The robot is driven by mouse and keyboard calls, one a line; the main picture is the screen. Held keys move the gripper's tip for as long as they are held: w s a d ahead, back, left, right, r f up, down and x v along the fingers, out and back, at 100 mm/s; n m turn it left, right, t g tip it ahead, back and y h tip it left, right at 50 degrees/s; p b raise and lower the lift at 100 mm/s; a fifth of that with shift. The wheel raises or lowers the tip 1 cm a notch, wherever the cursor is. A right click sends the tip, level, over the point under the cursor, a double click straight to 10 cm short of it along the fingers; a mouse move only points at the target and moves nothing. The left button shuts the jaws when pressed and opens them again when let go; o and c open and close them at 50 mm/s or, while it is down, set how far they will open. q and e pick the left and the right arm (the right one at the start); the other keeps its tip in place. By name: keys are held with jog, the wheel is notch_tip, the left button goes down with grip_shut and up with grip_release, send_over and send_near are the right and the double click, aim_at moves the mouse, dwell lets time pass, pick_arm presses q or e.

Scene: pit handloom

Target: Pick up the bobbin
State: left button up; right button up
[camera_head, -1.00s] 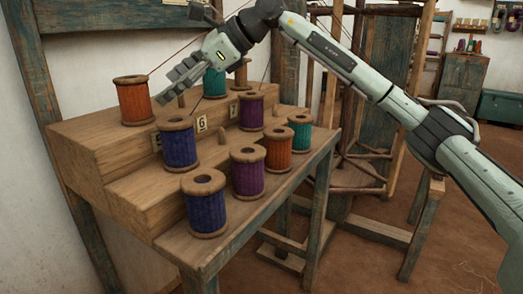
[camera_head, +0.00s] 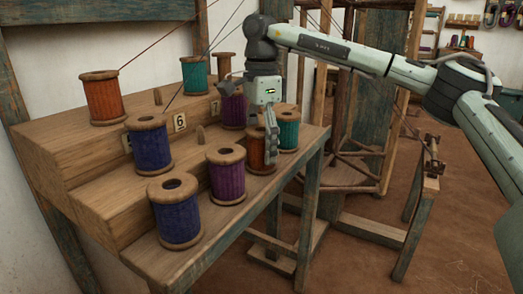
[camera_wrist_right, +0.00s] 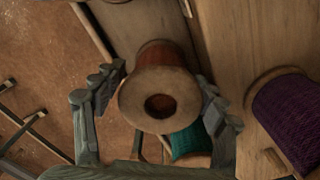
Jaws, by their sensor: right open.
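An orange bobbin (camera_head: 257,150) stands on the lower front ledge, partly hidden behind my right gripper. My right gripper (camera_head: 270,140) points down over it. In the right wrist view, my open right gripper (camera_wrist_right: 158,84) has one finger on each side of the same orange bobbin's wooden top (camera_wrist_right: 160,98), with gaps showing. It does not hold the bobbin. A teal bobbin (camera_head: 288,131) stands beside it to the right and a purple bobbin (camera_head: 226,178) to the left. A blue bobbin (camera_head: 176,218) stands at the near end. My left gripper is not in view.
The stepped wooden stand (camera_head: 80,205) holds more bobbins: an orange one (camera_head: 103,98) and a teal one (camera_head: 195,74) on top, a blue one (camera_head: 149,147) on the middle step. Threads rise from some. A wooden frame (camera_head: 375,90) stands behind to the right.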

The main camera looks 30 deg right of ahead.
jog(key=shift+f, duration=0.95)
jog(key=shift+c, duration=0.3)
jog(key=c, duration=0.9)
jog(key=shift+c, duration=0.2)
jog(key=shift+r, duration=0.15)
